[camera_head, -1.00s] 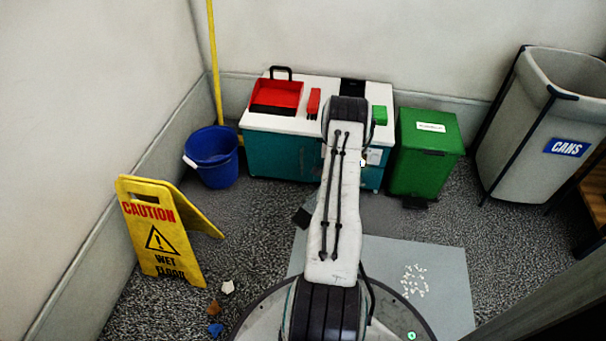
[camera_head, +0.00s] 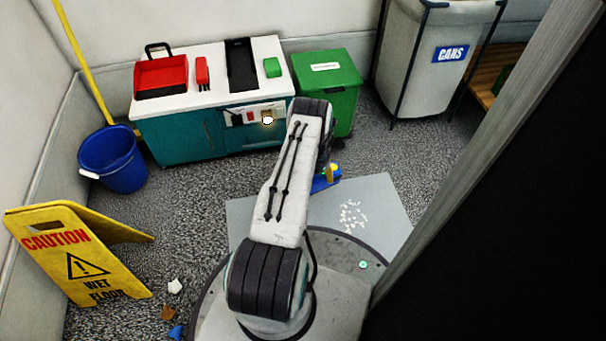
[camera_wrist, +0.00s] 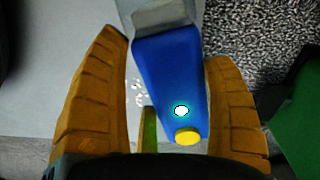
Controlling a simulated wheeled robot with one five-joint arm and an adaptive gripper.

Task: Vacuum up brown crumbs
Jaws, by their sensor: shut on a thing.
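My gripper (camera_wrist: 165,110) has orange-yellow fingers on either side of a blue handheld vacuum (camera_wrist: 166,75), shut on it. The vacuum has a yellow button and a grey nozzle end at the top of the wrist view. In the head view, the vacuum (camera_head: 321,183) shows only partly beside my arm, above the grey mat's back edge. Pale crumbs (camera_head: 352,214) lie scattered on the grey mat (camera_head: 385,192), right of my arm. Some crumbs (camera_wrist: 138,92) also show left of the vacuum in the wrist view. They look off-white; I see no clearly brown crumbs on the mat.
A teal cart (camera_head: 180,137) stands behind, with a green bin (camera_head: 326,85) and cans bin (camera_head: 425,65) to its right. A blue bucket (camera_head: 113,160), caution sign (camera_head: 75,255) and small scraps (camera_head: 175,286) are at left. A dark panel (camera_head: 500,210) blocks the right.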

